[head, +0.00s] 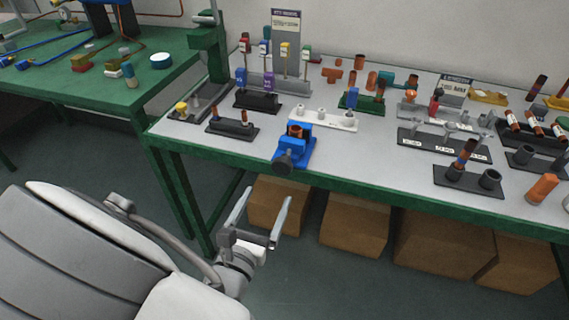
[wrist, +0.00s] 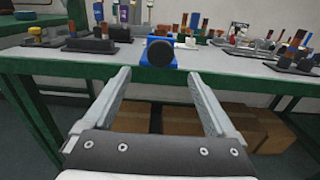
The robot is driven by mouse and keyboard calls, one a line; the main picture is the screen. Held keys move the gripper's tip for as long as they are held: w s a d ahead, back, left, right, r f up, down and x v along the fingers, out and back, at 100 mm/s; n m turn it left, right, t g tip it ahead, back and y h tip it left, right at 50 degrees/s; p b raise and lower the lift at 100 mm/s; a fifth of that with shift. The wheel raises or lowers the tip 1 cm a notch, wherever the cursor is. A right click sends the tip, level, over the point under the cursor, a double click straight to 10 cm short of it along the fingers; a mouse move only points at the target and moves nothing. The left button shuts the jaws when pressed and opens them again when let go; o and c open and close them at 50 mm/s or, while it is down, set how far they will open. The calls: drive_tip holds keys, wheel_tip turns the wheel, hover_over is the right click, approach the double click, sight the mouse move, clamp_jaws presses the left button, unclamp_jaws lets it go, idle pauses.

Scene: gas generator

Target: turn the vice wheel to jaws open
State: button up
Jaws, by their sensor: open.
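The blue vice (head: 294,145) stands at the front edge of the grey-topped bench. Its dark round wheel (head: 283,162) faces me over the edge. A copper-coloured piece (head: 296,131) sits at the vice's jaws; whether it is gripped I cannot tell. My gripper (head: 266,196) is open and empty, in front of the bench and below the vice. In the wrist view, the wheel (wrist: 160,53) lies straight ahead between and beyond my open fingers (wrist: 160,82), apart from them. The wheel hides most of the blue vice (wrist: 150,40) there.
A dark rack (head: 232,129) stands left of the vice, and a white rack (head: 322,118) behind it to the right. The green bench edge (head: 380,196) runs below the vice. Cardboard boxes (head: 355,225) stand under the bench. The space before the wheel is free.

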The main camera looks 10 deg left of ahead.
sight(281, 170)
drive_tip(key=w, duration=0.3)
drive_tip(key=w+b, duration=0.1)
drive_tip(key=w, duration=0.3)
drive_tip(key=w+d+b, duration=0.1)
drive_tip(key=w, duration=0.3)
drive_tip(key=c, duration=1.4)
drive_tip(key=shift+o, duration=0.2)
drive_tip(key=shift+p, duration=0.3)
